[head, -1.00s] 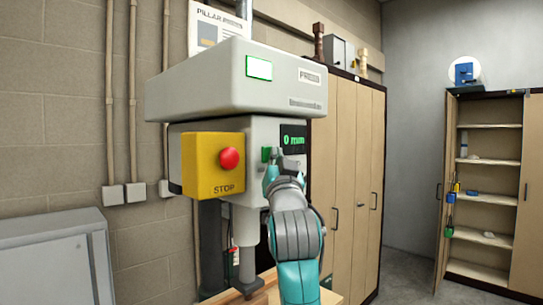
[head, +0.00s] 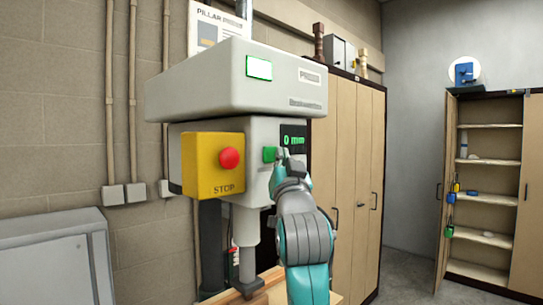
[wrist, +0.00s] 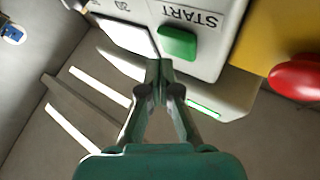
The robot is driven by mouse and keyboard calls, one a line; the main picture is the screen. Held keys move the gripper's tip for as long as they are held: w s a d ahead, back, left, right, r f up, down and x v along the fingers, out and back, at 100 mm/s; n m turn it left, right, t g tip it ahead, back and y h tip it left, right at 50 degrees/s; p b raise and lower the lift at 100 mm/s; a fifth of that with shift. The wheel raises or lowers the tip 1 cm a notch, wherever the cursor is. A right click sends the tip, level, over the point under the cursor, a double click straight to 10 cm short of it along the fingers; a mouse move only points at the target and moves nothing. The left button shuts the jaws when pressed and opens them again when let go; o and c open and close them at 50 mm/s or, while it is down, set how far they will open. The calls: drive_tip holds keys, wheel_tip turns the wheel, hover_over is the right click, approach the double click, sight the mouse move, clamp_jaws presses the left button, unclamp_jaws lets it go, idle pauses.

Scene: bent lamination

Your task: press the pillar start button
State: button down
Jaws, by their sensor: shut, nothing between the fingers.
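The pillar press (head: 240,85) stands against the wall in the head view, with a grey head and a display reading "0 mm". Its green start button (head: 270,154) is on the front face, right of the yellow stop box. In the wrist view the green button (wrist: 178,43) sits beside the word START. My gripper (head: 283,153) is shut and empty. In the wrist view its fingertips (wrist: 159,66) are together just below the button in the picture, apart from it on the image. I cannot tell the depth gap to the panel.
A yellow box with a red stop button (head: 230,158) juts out left of the start button. A tall wooden cabinet (head: 350,170) stands close on the right. A grey metal cabinet (head: 50,255) is at the lower left. An open shelf cabinet (head: 490,190) stands far right.

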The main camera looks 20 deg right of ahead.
drive_tip(key=shift+s+d, duration=0.35)
drive_tip(key=shift+s, duration=0.4)
drive_tip(key=shift+s+d, duration=0.3)
drive_tip(key=shift+s, duration=0.5)
drive_tip(key=shift+s+d, duration=0.35)
drive_tip(key=shift+s, duration=0.4)
